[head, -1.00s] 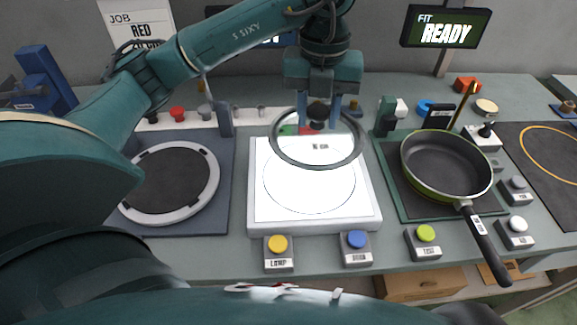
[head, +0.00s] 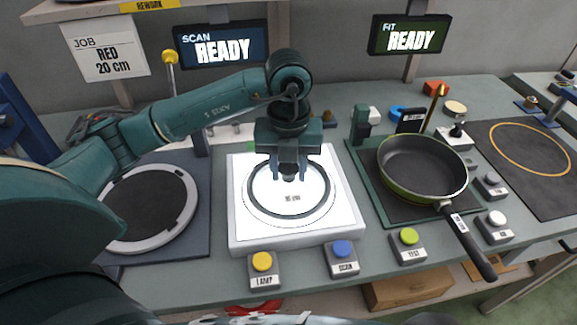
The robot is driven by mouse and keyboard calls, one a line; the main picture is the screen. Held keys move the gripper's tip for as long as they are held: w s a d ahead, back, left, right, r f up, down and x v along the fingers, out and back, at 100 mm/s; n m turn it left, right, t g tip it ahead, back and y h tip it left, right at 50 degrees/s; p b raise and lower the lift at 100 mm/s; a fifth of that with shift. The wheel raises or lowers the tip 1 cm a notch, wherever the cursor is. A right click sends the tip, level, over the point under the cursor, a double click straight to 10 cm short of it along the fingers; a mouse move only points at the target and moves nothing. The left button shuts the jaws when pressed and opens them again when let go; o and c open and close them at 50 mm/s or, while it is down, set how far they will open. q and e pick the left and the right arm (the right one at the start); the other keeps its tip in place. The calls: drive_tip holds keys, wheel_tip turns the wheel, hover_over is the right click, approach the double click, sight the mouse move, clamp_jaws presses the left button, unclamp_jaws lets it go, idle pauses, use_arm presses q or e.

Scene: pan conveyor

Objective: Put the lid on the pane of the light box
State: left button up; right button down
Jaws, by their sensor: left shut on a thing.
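The lid (head: 247,203) is clear glass with a dark rim and a dark knob. My left gripper (head: 290,174) is shut on the lid's knob from above. The lid lies level over the lit white pane (head: 292,215) of the light box (head: 240,238), its rim roughly within the pane's printed circle. I cannot tell whether the rim touches the pane or hovers just above it. A small printed size label shows through the glass. My right gripper is not in view.
A green-rimmed pan (head: 424,165) sits on a dark mat to the right, its handle pointing to the front. A turntable-like round plate (head: 150,205) is at left. Yellow (head: 262,262), blue (head: 342,248) and green (head: 409,237) buttons line the front edge. Screens read READY behind.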

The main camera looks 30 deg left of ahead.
use_arm(q)
drive_tip(key=shift+f, duration=0.2)
drive_tip(key=o, duration=1.2)
drive_tip(key=shift+r, duration=0.1)
